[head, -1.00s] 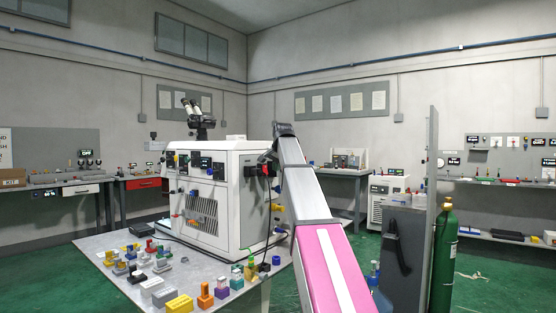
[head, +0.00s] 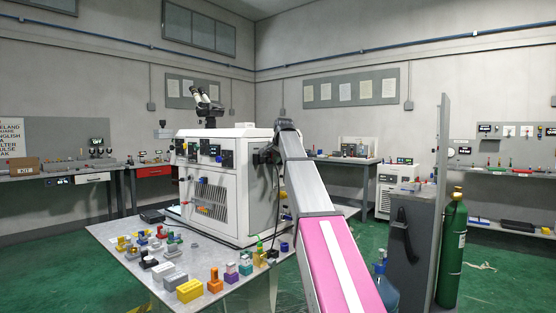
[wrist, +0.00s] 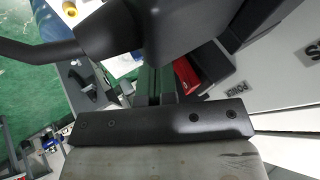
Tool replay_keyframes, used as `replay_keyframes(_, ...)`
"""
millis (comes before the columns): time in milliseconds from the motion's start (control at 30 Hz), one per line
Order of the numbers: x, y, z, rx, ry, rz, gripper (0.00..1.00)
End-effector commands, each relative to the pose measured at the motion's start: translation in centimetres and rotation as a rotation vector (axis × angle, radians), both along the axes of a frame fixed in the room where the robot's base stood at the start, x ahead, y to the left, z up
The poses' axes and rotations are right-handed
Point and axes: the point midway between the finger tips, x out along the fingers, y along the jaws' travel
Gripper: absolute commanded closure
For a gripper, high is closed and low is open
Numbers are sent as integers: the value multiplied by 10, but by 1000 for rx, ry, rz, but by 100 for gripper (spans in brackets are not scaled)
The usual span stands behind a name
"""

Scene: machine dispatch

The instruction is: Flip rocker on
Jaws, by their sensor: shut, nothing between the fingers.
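The white machine (head: 225,185) stands on the grey table, with black panels and knobs on its front and fittings on its right side. My gripper (head: 266,156) is at the upper part of that right side, seen small and dark in the head view. In the wrist view my gripper (wrist: 157,86) is shut with nothing in it. A red part, apparently the rocker (wrist: 186,75), sits in a black housing just right of the fingers. I cannot tell whether they touch it, or which way it is tipped. The head view does not show the rocker clearly.
Several small coloured fixtures, including a yellow block (head: 190,290), cover the table's (head: 130,270) front left. A grey partition (head: 443,200) and a green gas cylinder (head: 452,250) stand at right. A dark cable hangs beside the machine's right side.

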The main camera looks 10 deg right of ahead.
Motion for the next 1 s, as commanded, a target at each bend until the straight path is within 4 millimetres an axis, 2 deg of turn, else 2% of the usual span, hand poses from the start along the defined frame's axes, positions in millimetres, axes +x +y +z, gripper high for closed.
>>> replay_keyframes(333,1,0,2,4,-5,0,100)
replay_keyframes(700,1,0,16,4,-6,0,100)
replay_keyframes(1000,1,1,17,5,-7,0,100)
